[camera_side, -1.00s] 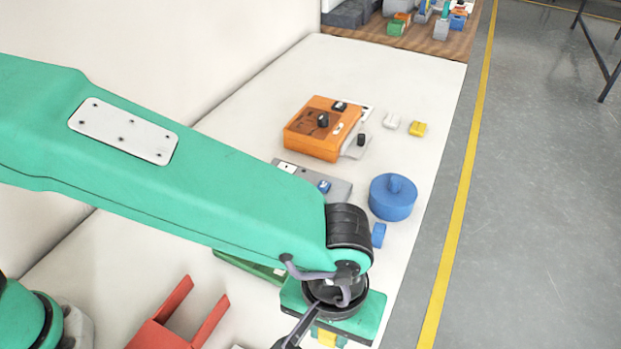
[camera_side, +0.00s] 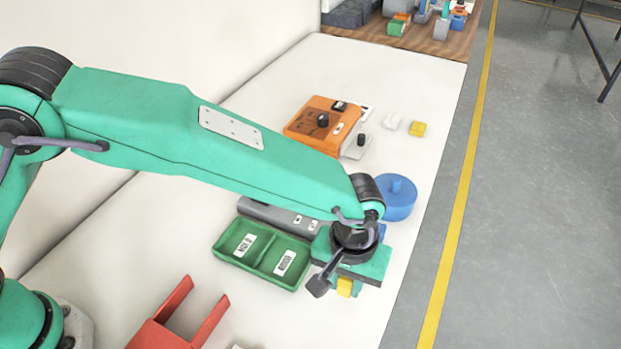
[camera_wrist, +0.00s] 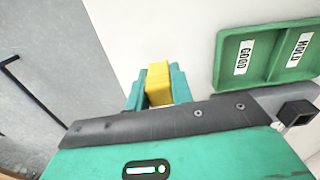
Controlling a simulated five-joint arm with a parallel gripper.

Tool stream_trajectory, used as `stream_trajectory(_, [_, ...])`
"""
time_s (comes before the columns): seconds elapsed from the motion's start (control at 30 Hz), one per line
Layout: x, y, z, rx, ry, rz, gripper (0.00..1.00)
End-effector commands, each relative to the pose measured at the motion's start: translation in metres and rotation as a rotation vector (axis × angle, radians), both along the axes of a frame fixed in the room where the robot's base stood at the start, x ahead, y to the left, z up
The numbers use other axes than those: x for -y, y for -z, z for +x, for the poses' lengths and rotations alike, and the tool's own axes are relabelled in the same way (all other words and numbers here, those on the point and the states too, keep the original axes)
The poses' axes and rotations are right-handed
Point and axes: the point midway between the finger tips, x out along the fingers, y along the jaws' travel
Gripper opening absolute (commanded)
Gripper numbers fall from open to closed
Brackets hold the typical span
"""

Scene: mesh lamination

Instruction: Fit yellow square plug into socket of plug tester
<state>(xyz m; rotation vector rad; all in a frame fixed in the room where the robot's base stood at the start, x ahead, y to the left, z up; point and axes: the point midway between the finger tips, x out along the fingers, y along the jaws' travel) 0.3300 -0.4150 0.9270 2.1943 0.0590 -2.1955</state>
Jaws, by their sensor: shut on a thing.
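My gripper (camera_side: 346,289) is shut on a yellow square plug (camera_side: 345,286) and holds it low over the right part of the table. In the wrist view the yellow plug (camera_wrist: 158,84) stands between the two green fingers. A long grey box (camera_side: 268,214), which looks like the plug tester, lies behind the green tray, with small white squares on top. My arm hides much of it.
The green tray (camera_side: 244,222) has two compartments marked GOOD and MOLD. A red forked stand (camera_side: 166,325) is at the front. A blue round part (camera_side: 399,198) is behind my wrist. An orange box (camera_side: 318,130), a white block (camera_side: 392,121) and a yellow block (camera_side: 418,129) are farther back.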

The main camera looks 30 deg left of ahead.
Motion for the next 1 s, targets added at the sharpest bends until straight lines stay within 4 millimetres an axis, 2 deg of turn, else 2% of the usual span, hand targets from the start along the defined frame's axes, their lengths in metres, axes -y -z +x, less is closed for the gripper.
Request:
stream_trajectory(0.33, [-0.001, 0.006, 0.005, 0.000, 0.001, 0.000, 0.00])
stream_trajectory(0.7, [0.000, 0.038, 0.005, 0.000, 0.001, -0.001, 0.00])
stream_trajectory(1.0, [0.000, 0.039, 0.005, 0.001, 0.001, -0.001, 0.00])
